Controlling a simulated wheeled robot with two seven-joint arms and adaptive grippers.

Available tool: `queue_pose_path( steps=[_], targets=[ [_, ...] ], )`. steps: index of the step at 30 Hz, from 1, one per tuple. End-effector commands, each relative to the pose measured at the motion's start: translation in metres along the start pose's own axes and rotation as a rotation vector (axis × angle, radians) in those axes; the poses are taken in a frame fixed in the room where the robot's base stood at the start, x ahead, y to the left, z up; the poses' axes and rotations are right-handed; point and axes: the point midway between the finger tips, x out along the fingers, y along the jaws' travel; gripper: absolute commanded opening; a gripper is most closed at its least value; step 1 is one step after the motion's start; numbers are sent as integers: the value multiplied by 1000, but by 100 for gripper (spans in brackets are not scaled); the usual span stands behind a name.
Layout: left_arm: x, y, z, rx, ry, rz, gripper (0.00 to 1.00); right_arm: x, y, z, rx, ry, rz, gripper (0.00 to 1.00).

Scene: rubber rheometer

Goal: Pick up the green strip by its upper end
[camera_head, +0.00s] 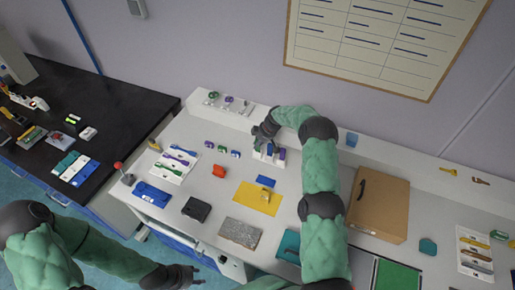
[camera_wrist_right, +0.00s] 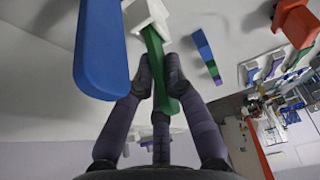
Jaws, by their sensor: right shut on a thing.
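The green strip (camera_wrist_right: 156,62) is in the right wrist view, its upper part in a white holder (camera_wrist_right: 147,14). My right gripper (camera_wrist_right: 160,84) is shut on the green strip, with fingers on both sides of it. A larger blue strip (camera_wrist_right: 100,50) hangs just left of it, close to the finger. In the head view my right gripper (camera_head: 263,135) is at the white rack (camera_head: 262,158) at the back of the bench, and the green strip cannot be made out there. My left gripper (camera_head: 192,277) is low at the front, away from the rack; its fingers are too small to judge.
A yellow mat (camera_head: 246,198), a blue block (camera_head: 265,181) and a grey slab (camera_head: 240,233) lie in front of the rack. A brown box (camera_head: 385,205) stands right of my right arm. Small coloured pieces (camera_head: 221,149) sit left of the rack.

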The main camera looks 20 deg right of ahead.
Motion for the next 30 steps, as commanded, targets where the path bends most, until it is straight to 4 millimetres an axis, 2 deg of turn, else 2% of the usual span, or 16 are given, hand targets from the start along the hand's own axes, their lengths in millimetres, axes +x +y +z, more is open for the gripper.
queue_pose_path(
  steps=[8,14,20,30],
  targets=[
    [0,0,0,0,0,0,40,-4,1,-2,0,1,1,0],
    [2,-1,0,0,0,0,40,-20,1,-9,-2,2,3,0],
    [4,-2,0,0,0,0,40,-52,1,-22,-2,2,4,0],
    [8,-3,0,0,0,0,40,-123,1,-52,-1,3,4,0]
  ],
)
